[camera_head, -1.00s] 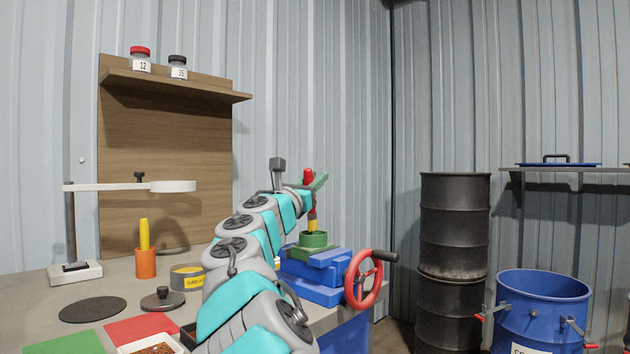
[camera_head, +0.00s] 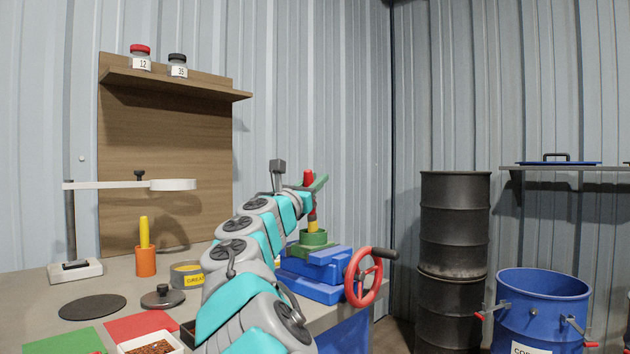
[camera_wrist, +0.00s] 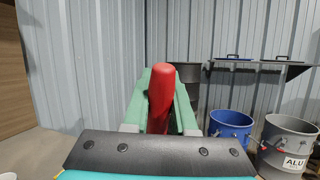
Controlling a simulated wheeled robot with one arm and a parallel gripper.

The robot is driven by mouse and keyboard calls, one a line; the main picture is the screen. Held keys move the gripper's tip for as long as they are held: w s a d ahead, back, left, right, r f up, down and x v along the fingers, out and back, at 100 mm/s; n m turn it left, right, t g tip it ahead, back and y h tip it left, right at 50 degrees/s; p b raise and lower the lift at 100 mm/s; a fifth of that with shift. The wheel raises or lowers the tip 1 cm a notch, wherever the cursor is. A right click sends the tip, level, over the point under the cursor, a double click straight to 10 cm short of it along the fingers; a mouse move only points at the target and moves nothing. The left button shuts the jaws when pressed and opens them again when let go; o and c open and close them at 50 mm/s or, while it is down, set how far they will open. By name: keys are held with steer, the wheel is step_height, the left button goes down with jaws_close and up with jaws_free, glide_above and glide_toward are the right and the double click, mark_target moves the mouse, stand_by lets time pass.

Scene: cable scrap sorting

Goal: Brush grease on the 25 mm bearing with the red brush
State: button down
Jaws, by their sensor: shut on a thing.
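In the wrist view, the green fingers of my gripper (camera_wrist: 160,100) are shut around the brush's red handle (camera_wrist: 161,92). A grease tin (camera_head: 187,274) stands open on the bench, partly behind my arm.
The vise's red handwheel (camera_head: 363,278) juts out at the bench's right edge. A yellow-handled tool (camera_head: 144,233) stands in an orange cup (camera_head: 145,262). A round dark lid (camera_head: 163,297) lies near the tin. A blue drum (camera_head: 541,305) and black barrels (camera_head: 453,235) stand at right.

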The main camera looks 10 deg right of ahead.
steer(key=shift+f, duration=0.4)
